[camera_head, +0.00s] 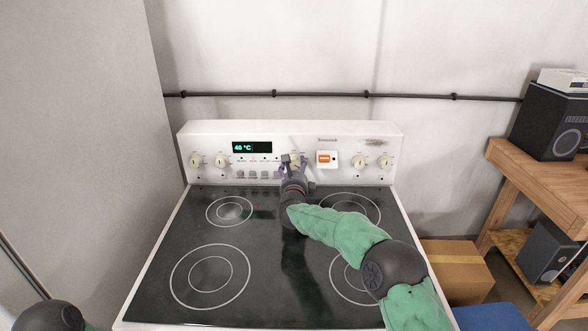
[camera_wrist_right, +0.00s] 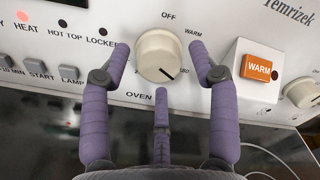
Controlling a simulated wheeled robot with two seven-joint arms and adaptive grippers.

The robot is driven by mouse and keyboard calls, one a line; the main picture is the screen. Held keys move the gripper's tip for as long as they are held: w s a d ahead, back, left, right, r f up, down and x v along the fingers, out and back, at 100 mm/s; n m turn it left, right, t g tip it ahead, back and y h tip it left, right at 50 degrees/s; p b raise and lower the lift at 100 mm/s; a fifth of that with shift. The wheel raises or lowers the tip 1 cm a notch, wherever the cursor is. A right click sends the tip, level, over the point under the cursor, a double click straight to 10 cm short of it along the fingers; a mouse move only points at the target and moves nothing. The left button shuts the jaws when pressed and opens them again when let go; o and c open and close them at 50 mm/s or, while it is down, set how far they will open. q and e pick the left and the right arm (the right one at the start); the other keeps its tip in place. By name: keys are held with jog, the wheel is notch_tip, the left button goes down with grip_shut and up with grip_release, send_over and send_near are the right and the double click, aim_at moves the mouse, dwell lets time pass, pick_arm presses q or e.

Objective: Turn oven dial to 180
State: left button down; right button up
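The oven dial (camera_wrist_right: 158,56) is a round cream knob above the word OVEN in the right wrist view. Its dark pointer line slants toward the lower right, and the numbers there are partly hidden. My right gripper (camera_head: 293,162) is at the stove's control panel and mostly covers the dial in the head view. In the wrist view its purple fingers are open, one on each side of the dial, with a third below; firm contact is not clear. The oven display (camera_head: 252,147) reads 40 °C. My left gripper is out of view.
The stove (camera_head: 255,290) has a dark glass top with ring-marked burners. Other knobs (camera_head: 221,160) sit left and right on the panel. An orange WARM switch (camera_wrist_right: 258,68) is just right of the dial. A wooden bench (camera_head: 545,180) with speakers and a cardboard box (camera_head: 458,268) stand at right.

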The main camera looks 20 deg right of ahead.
dwell(0.3)
jog(key=v, duration=1.1)
jog(key=shift+w+r, duration=0.1)
jog(key=shift+s+a, duration=0.2)
jog(key=shift+s, duration=0.35)
